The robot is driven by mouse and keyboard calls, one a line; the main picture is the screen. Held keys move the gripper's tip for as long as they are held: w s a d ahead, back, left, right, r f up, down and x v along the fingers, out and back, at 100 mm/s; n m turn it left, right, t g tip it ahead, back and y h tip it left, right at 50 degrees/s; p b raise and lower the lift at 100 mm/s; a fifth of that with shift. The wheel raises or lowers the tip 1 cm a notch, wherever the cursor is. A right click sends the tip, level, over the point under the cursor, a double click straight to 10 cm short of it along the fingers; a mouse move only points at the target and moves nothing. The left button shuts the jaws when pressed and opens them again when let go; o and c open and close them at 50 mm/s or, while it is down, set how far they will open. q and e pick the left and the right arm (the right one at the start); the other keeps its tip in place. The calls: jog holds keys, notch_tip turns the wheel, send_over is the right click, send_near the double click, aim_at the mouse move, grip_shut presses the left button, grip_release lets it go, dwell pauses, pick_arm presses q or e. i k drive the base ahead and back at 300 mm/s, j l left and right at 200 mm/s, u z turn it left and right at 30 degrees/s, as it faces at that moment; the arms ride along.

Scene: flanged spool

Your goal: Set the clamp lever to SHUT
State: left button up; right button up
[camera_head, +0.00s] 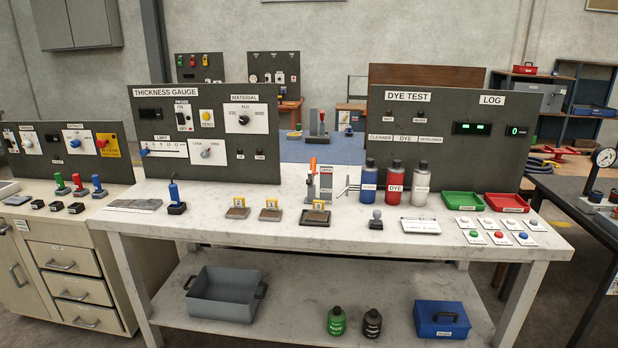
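The clamp (325,187) stands near the back of the white marble-topped bench, between the two dark panels. Its orange lever (312,165) stands about upright on the left of the clamp. A small label is at the top of the clamp, and a white scale plate is below it. The lettering is too small to read for certain. A tray-like block with a yellow tag (316,215) lies in front of the clamp. Neither of my grippers is in view.
Blue, red and white bottles (395,178) stand right of the clamp, with a thin metal bracket between. The THICKNESS GAUGE panel (208,130) rises at the left. Tagged blocks (270,213) lie front left. A stamp (376,219) stands front right. The bench's front middle is clear.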

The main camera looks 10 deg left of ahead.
aim_at(311, 176)
jog(key=i+j, duration=0.35)
jog(key=i, duration=0.15)
jog(key=i+j, duration=0.35)
jog(key=i, duration=0.15)
jog(key=i+j, duration=0.35)
jog(key=i, duration=0.2)
jog(key=i+j, duration=0.35)
jog(key=i, duration=0.15)
